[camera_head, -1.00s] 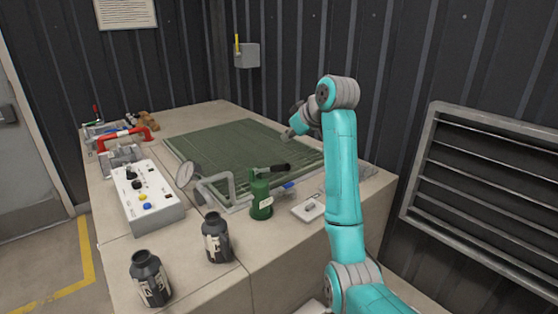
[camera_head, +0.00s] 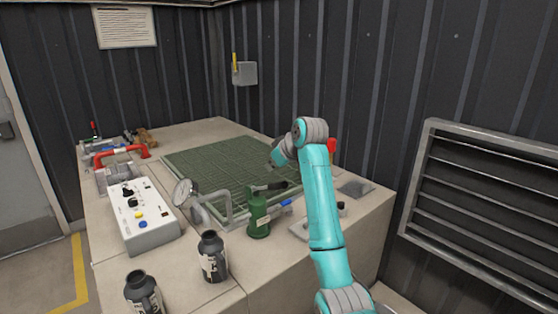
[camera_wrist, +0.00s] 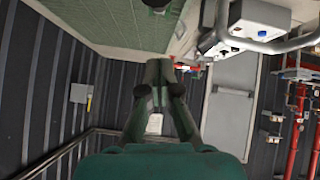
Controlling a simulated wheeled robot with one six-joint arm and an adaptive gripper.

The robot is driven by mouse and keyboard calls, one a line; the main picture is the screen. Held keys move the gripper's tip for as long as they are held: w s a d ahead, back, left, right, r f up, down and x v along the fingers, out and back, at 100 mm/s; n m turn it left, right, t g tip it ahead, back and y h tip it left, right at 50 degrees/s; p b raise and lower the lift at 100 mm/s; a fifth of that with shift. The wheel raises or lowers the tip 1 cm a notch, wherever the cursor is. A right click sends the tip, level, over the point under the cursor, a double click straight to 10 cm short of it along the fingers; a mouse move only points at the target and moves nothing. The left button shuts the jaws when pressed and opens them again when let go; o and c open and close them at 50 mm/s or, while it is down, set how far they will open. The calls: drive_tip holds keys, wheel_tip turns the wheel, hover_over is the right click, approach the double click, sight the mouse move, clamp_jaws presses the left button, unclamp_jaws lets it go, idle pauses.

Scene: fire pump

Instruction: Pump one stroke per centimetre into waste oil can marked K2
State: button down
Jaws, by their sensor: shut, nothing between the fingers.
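The green hand pump (camera_head: 258,218) stands upright at the front of the bench. Its black handle (camera_head: 272,186) reaches to the right. Two dark cans with white markings stand in front: one (camera_head: 212,262) left of the pump, the other (camera_head: 143,297) nearer the front-left edge. The markings are too small to read surely, so I cannot tell which is K2. My gripper (camera_wrist: 160,68) shows in the wrist view, fingers together and empty. In the head view my wrist is above and behind the pump handle; the fingers cannot be made out there, nor any contact.
A red pipe handle (camera_head: 118,154) is at the back left. A louvred vent (camera_head: 480,195) is right.

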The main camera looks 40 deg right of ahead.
sight(278, 183)
drive_tip(key=shift+s+d+f, duration=0.15)
drive_tip(key=shift+s+f, duration=0.1)
drive_tip(key=shift+f, duration=0.35)
drive_tip(key=shift+s+d+f, duration=0.15)
drive_tip(key=shift+s+f, duration=0.1)
drive_tip(key=shift+f, duration=0.4)
drive_tip(key=shift+s+d+f, duration=0.15)
drive_tip(key=shift+s+f, duration=0.1)
drive_tip(key=shift+f, duration=0.35)
drive_tip(key=shift+s+f, duration=0.1)
